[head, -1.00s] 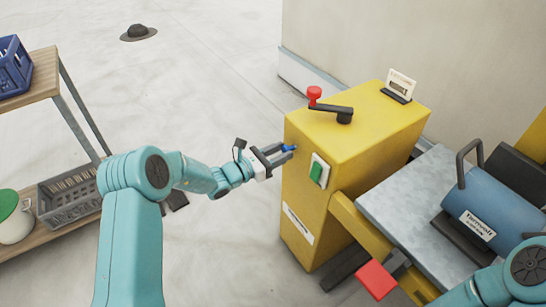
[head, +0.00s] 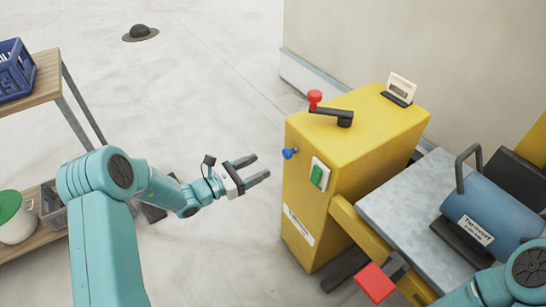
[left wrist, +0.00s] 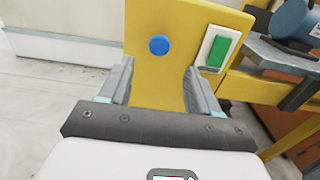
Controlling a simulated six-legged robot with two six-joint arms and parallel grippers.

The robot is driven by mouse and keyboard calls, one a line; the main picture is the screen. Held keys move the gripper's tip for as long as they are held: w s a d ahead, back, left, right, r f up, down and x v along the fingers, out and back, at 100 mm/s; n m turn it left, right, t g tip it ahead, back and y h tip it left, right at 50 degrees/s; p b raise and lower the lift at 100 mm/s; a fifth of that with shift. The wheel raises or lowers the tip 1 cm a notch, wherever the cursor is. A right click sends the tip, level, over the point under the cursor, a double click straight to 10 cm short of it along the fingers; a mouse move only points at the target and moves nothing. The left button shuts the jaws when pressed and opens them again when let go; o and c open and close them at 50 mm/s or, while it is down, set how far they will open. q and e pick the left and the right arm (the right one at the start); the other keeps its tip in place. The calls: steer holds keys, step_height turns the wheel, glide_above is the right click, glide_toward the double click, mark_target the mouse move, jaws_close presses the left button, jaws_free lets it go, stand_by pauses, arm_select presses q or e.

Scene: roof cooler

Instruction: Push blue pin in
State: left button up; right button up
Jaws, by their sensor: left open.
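The blue pin (head: 290,153) sticks out of the left face of the yellow machine housing (head: 312,190), near its top. In the left wrist view the pin (left wrist: 159,44) shows as a round blue head on the yellow face (left wrist: 150,85). My left gripper (head: 262,167) is open and empty, to the left of the pin and apart from it. In the left wrist view its two fingers (left wrist: 158,85) stand wide apart, with the pin ahead between and beyond them. My right gripper is not in view; only part of my right arm shows at the lower right.
A green switch (head: 320,174) on a white plate sits right of the pin. A black crank with a red knob (head: 315,97) is on the housing top. A red pad (head: 375,282) and a blue weight (head: 485,208) are at right. A shelf stands at left.

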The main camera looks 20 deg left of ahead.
arm_select(q)
steer(key=v, duration=0.7)
steer(key=shift+s+a, duration=0.1)
